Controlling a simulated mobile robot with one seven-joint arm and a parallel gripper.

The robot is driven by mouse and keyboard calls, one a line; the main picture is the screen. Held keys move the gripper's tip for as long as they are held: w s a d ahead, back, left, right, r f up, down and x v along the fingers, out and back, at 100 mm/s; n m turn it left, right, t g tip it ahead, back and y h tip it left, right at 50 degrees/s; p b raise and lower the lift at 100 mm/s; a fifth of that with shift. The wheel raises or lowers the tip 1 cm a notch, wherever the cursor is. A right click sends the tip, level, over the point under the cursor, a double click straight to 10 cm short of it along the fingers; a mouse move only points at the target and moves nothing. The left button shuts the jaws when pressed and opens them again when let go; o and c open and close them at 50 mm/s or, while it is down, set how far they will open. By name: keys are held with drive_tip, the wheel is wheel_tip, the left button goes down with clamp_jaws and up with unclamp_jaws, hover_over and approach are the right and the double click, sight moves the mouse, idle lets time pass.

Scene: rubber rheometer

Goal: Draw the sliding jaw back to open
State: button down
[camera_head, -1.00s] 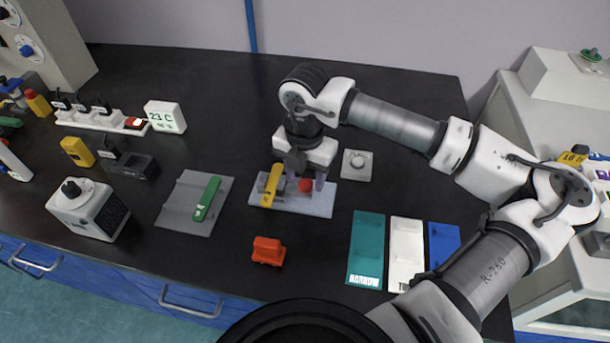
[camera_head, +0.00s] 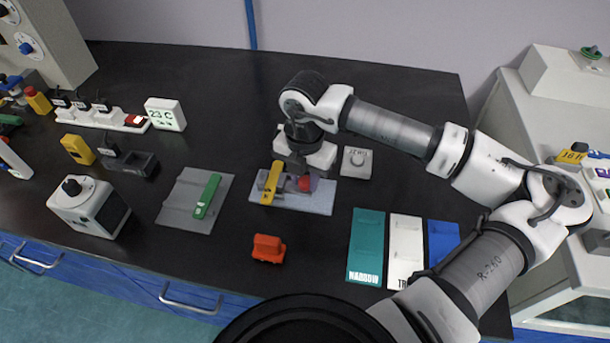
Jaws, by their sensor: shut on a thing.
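A light base plate (camera_head: 322,203) lies on the dark bench, left of the bench's middle right side. A yellow bar (camera_head: 271,183) and a small grey block stand on its left part. A red knob (camera_head: 305,184), apparently on the sliding jaw, is right of the yellow bar. My gripper (camera_head: 304,181) points down onto the plate and is shut on the red knob, one finger on each side. The jaw's body is mostly hidden by the gripper, and I cannot tell the gap between the jaws.
A small dial plate (camera_head: 356,162) sits close on the right. A grey plate with a green bar (camera_head: 207,196) lies left. An orange block (camera_head: 268,249) is in front. Teal (camera_head: 366,246), white (camera_head: 405,250) and blue (camera_head: 442,242) trays lie front right. The bench behind is clear.

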drive_tip(key=shift+d, duration=0.1)
drive_tip(key=shift+d+f+b, duration=0.15)
drive_tip(key=shift+d+b, duration=0.1)
drive_tip(key=shift+b, duration=0.15)
drive_tip(key=shift+s+d+b, duration=0.25)
drive_tip(key=shift+d+b, duration=0.7)
drive_tip(key=shift+d, duration=0.25)
drive_tip(key=c, duration=1.1)
unclamp_jaws()
drive_tip(key=shift+d, duration=0.15)
drive_tip(key=shift+r, duration=0.25)
